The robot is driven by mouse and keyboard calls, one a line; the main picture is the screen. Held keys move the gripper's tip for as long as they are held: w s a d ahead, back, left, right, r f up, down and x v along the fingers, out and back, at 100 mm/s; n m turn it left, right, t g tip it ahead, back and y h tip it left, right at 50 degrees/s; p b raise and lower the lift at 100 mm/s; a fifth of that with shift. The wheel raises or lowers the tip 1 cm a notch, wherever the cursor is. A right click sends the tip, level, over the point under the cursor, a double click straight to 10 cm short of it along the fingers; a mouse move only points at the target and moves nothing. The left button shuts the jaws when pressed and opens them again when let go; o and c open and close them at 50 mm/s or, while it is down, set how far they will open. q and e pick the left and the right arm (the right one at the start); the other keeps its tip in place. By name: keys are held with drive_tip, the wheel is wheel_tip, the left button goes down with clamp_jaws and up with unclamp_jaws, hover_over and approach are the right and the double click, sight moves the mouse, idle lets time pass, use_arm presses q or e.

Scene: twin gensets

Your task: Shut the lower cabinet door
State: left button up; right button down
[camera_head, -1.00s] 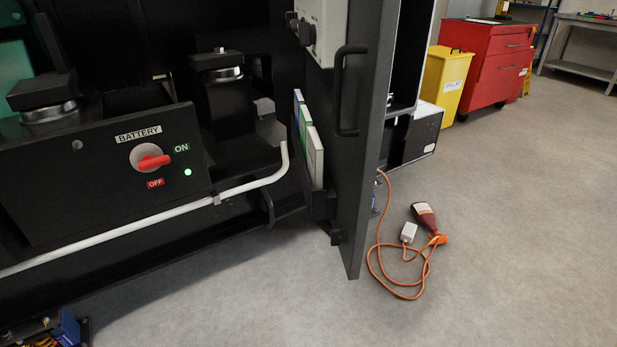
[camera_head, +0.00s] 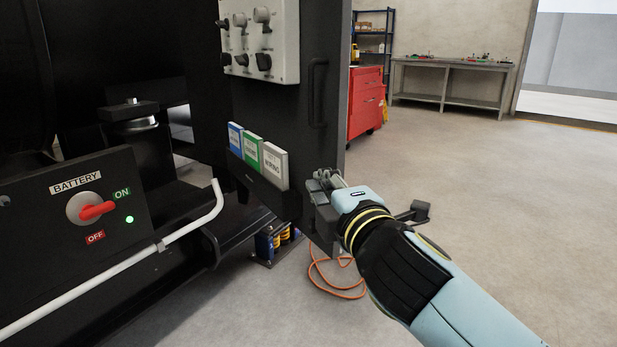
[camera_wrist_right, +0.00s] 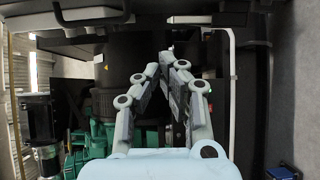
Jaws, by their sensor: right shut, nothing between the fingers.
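The dark cabinet door (camera_head: 290,120) stands open in the head view, with its inner face showing. It has a black bar handle (camera_head: 317,93) and a pocket holding blue, green and white binders (camera_head: 258,155). My right gripper (camera_head: 322,180) is at the door's free edge, low down, just below the handle's height. Its fingers are shut with nothing between them; whether they touch the door I cannot tell. In the right wrist view the fingertips (camera_wrist_right: 166,58) come together in front of dark machinery. My left gripper is not in view.
A battery panel (camera_head: 75,205) with a red switch and a lit green lamp is at left. A white pipe (camera_head: 120,265) runs along the machine's base. An orange cable (camera_head: 335,285) lies on the floor under my right arm. A red cabinet (camera_head: 366,100) and a workbench (camera_head: 450,75) stand behind. Floor at right is clear.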

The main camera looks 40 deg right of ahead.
drive_tip(key=w+d, duration=0.2)
drive_tip(key=w, duration=0.1)
drive_tip(key=w+d, duration=0.2)
drive_tip(key=w, duration=0.1)
drive_tip(key=w+d+b, duration=0.1)
drive_tip(key=w+d, duration=0.1)
drive_tip(key=w, duration=0.1)
drive_tip(key=shift+w+d, duration=0.1)
drive_tip(key=shift+d, duration=0.2)
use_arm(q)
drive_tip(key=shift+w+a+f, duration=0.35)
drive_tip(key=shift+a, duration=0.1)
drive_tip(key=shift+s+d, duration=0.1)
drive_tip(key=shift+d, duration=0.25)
